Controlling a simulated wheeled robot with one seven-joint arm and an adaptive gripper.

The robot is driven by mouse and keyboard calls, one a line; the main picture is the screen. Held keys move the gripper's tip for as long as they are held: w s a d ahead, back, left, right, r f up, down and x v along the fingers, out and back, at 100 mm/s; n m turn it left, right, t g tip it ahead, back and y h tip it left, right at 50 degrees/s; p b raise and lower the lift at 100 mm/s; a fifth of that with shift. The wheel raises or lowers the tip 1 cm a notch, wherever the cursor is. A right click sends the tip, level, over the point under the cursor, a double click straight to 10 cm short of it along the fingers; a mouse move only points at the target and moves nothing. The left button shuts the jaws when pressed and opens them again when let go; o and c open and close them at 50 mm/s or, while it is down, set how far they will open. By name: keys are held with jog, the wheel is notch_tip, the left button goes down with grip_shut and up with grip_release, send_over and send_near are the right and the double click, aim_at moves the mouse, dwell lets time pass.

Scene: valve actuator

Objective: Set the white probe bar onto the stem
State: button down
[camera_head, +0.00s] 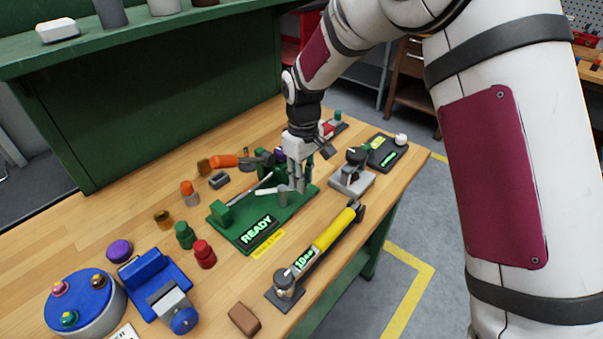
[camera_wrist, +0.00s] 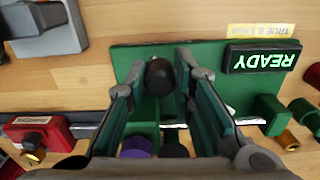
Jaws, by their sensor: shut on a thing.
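A short white bar (camera_head: 269,191), which I take for the probe bar, lies level at the left of my gripper (camera_head: 297,187) in the head view. A grey tapered piece (camera_head: 284,195) sits at its right end. In the wrist view, my gripper (camera_wrist: 159,78) has its two fingers close on either side of a black rounded knob (camera_wrist: 160,76), above the green fixture board. The white bar is not clear there; the fingers probably hide it. The green board (camera_head: 222,232) carries a lit READY display (camera_head: 259,231). I cannot make out the stem, or whether the bar touches anything below.
Red (camera_head: 204,254) and green (camera_head: 185,235) knobs stand at the left. A blue clamp (camera_head: 155,282) is at the front left.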

jog(key=shift+s+a+m+p, duration=0.2)
jog(key=shift+s+m+p, duration=0.4)
jog(key=shift+m, duration=1.15)
jog(key=shift+s+a+m+p, duration=0.3)
jog(key=shift+s+m, duration=0.55)
jog(key=shift+m, duration=0.85)
jog(key=shift+s+a+m+p, duration=0.1)
jog(key=shift+s+m+p, duration=0.55)
jog(key=shift+m, duration=1.1)
jog(key=c, duration=1.4)
grip_release()
jog(key=shift+s, duration=0.1)
jog(key=shift+o, duration=0.2)
jog(key=shift+r, duration=0.1)
notch_tip(320, 180, up, 12)
